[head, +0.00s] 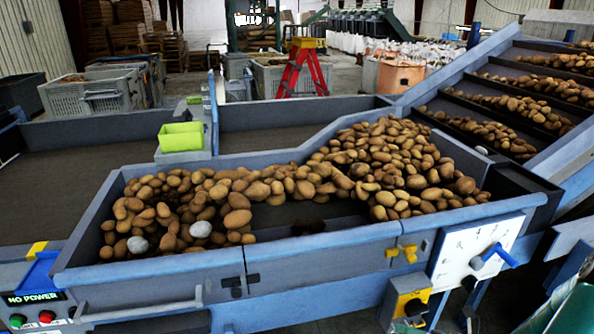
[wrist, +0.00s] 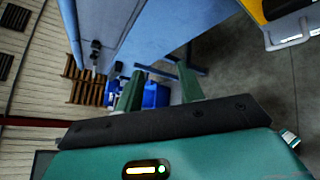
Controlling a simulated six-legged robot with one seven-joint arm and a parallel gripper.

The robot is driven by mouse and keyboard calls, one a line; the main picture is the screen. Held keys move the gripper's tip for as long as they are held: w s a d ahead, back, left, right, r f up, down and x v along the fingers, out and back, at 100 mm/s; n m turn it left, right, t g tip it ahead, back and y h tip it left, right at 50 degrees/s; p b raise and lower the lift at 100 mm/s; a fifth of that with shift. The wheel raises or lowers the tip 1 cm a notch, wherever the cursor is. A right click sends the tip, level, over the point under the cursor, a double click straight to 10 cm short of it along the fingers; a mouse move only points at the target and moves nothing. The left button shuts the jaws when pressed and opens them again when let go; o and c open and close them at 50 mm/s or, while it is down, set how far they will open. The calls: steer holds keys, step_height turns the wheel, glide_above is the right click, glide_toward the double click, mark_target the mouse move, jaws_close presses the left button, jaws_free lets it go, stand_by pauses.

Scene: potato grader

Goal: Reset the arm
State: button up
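My gripper (wrist: 160,88) shows in the wrist view as two green fingers standing apart beyond a dark bar and a green housing. The gap between the fingers is empty, with only the distant floor and a blue object behind it. The wrist view is tilted, and a blue machine side panel (wrist: 135,35) runs above the fingers. The gripper appears apart from the panel. I cannot make out my gripper in the head view.
In the head view, a blue-framed grader trough (head: 165,268) holds many potatoes and two pale lumps. A sloped conveyor (head: 468,78) rises at right. A lever panel (head: 463,258), yellow switch box (head: 408,297) and button box (head: 35,305) line the front. A lime bin (head: 181,137) stands behind.

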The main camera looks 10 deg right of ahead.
steer(key=s+a+r+n+g+h, duration=0.25)
steer(key=a+r+n+g, duration=0.8)
steer(key=a+n, duration=0.7)
steer(key=s+a+r+n+t+h, duration=0.1)
steer(key=s+r+n+t+h, duration=0.1)
steer(key=r+n, duration=0.4)
steer(key=s+a+r+n+t+h, duration=0.2)
steer(key=r+n+h, duration=0.3)
steer(key=n, duration=0.9)
step_height(320, 180, up, 2)
steer(key=shift+s+a+r+t, duration=0.25)
steer(key=shift+s+t, duration=0.1)
steer(key=shift+s, duration=0.2)
steer(key=shift+d, duration=0.2)
